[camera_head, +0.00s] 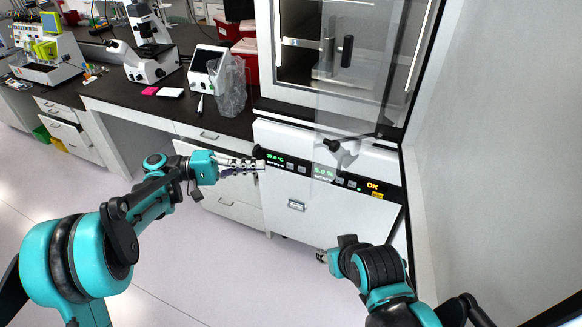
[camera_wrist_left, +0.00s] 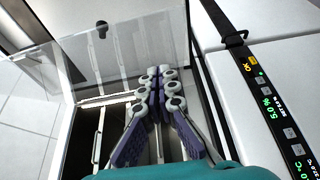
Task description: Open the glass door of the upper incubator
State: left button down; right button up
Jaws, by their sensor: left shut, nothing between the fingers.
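The upper incubator (camera_head: 287,107) is at the top right of the head view, its shelved inside partly exposed. Its clear glass door (camera_head: 385,88) stands out from the front, swung open, with a dark handle (camera_head: 347,51). In the left wrist view the glass door (camera_wrist_left: 140,55) spans the upper left, with a dark handle (camera_wrist_left: 102,29). My left gripper (camera_head: 260,164) is shut and empty, below and left of the door, near the lower unit's panel. Its closed fingers also show in the left wrist view (camera_wrist_left: 160,72).
The lower unit's black display strip (camera_head: 327,176) runs below the opening. The bench (camera_head: 122,100) on the left holds a microscope (camera_head: 150,62) and a clear bag (camera_head: 231,87). A pale wall (camera_head: 499,150) bounds the right side.

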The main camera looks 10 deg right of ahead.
pick_arm(q)
send_near(323, 173)
jog(key=w+d, duration=0.3)
jog(key=s+d, duration=0.1)
jog(key=s+d+f, duration=0.1)
jog(key=shift+s+d, duration=0.1)
jog(key=shift+d, duration=0.2)
jog(key=shift+s+d, duration=0.2)
jog(key=shift+s, duration=0.1)
jog(key=s+d+b, duration=0.1)
jog(key=s+d, duration=0.8)
jog(key=s, duration=0.2)
jog(key=shift+w+d, duration=0.1)
jog(key=shift+w, duration=0.05)
